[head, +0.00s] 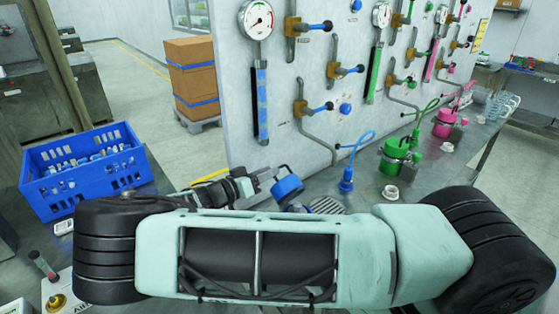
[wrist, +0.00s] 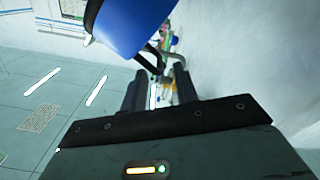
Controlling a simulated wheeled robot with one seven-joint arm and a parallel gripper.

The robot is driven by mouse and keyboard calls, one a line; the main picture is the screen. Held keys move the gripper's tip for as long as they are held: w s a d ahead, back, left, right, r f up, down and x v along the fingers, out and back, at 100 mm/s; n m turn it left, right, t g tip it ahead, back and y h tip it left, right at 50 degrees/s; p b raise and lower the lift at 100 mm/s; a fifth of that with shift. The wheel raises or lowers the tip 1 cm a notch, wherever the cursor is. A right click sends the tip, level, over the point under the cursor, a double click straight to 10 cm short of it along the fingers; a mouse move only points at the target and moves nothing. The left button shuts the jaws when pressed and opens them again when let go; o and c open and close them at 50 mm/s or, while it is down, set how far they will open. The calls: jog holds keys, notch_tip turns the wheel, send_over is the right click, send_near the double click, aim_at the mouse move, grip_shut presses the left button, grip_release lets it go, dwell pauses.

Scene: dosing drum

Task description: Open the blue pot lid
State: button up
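The blue lid or pot (head: 287,187) shows in the head view just right of my gripper (head: 262,181), with a small grey part below it. Its lower portion is hidden behind my arm. In the wrist view the blue body (wrist: 132,22) fills the top centre, tilted, beyond my gripper (wrist: 162,73). A thin dark bar and a bent grey part lie near the fingertips. The two fingers stand apart with background visible between them, and I see no clear grip on anything. Whether a fingertip touches the blue piece cannot be told.
A blue crate (head: 88,172) of small parts stands at left. A blue hose with a connector (head: 347,182) hangs right of the lid. A green pot (head: 396,157) and a pink pot (head: 445,122) stand farther right. The panel (head: 215,60) with valves rises behind.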

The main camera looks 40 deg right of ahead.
aim_at(280, 167)
jog(key=d+p, duration=0.1)
jog(key=d, duration=0.4)
grip_shut()
jog(key=w+b, duration=0.1)
jog(key=w+f+n+b, duration=0.1)
jog(key=b, duration=0.2)
jog(key=shift+w+a+f, duration=0.1)
jog(key=shift+w+f, duration=0.15)
jog(key=shift+w, duration=0.15)
grip_release()
